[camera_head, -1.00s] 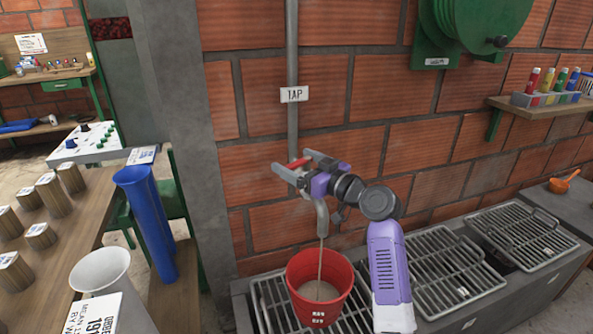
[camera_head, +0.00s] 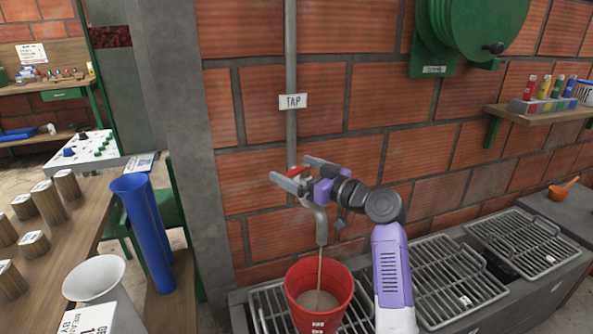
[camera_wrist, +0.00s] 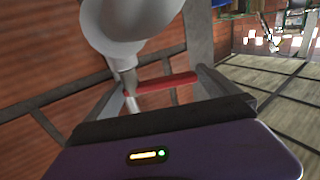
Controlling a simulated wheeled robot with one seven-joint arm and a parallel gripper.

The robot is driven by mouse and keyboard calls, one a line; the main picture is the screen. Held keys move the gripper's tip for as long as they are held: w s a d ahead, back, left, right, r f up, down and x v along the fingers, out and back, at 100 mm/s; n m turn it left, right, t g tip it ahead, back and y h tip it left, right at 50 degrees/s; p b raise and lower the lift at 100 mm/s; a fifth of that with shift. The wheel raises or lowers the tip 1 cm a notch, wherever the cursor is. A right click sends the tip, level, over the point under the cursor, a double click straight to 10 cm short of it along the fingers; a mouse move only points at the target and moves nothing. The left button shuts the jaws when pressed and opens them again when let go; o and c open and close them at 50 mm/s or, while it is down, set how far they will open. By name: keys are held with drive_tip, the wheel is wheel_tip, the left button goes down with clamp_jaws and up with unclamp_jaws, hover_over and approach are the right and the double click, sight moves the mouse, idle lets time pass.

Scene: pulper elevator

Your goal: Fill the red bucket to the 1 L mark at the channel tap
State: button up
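The red bucket (camera_head: 319,318) stands upright on a metal grate below the tap spout (camera_head: 321,222). A thin stream (camera_head: 319,268) runs from the spout into it, and murky liquid (camera_head: 318,300) shows inside. I cannot read the level against the bucket's marks. The tap has a red lever (camera_head: 297,171), which also shows in the wrist view (camera_wrist: 166,82). My gripper (camera_head: 298,178) is at the lever. Its fingers are spread, with the lever lying across the gap between them (camera_wrist: 165,85); whether they touch it is unclear.
Metal grates (camera_head: 445,275) extend right along the trough. An orange scoop (camera_head: 563,187) lies on the ledge at far right. The brick wall is close behind the tap.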

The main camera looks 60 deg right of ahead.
drive_tip(key=s, duration=0.5)
drive_tip(key=s+a, duration=0.1)
drive_tip(key=s, duration=0.1)
drive_tip(key=shift+s, duration=0.4)
idle(0.3)
drive_tip(key=s+d+r+m+h, duration=0.1)
drive_tip(key=d+r+m+h, duration=0.2)
drive_tip(key=d+m+h, duration=0.1)
drive_tip(key=s+a+f+g+h+p, duration=0.1)
drive_tip(key=s+a+f+p, duration=0.3)
drive_tip(key=a, duration=0.6)
drive_tip(key=s+a+f+h+p, duration=0.1)
drive_tip(key=s+a+f, duration=0.4)
drive_tip(key=a, duration=0.6)
drive_tip(key=s+a+n+g+y+p, duration=0.2)
drive_tip(key=s+a+n+y+p, duration=0.3)
drive_tip(key=s+a, duration=1.1)
drive_tip(key=a+y, duration=0.3)
drive_tip(key=shift+s+n+y, duration=0.25)
drive_tip(key=shift+n+y, duration=0.05)
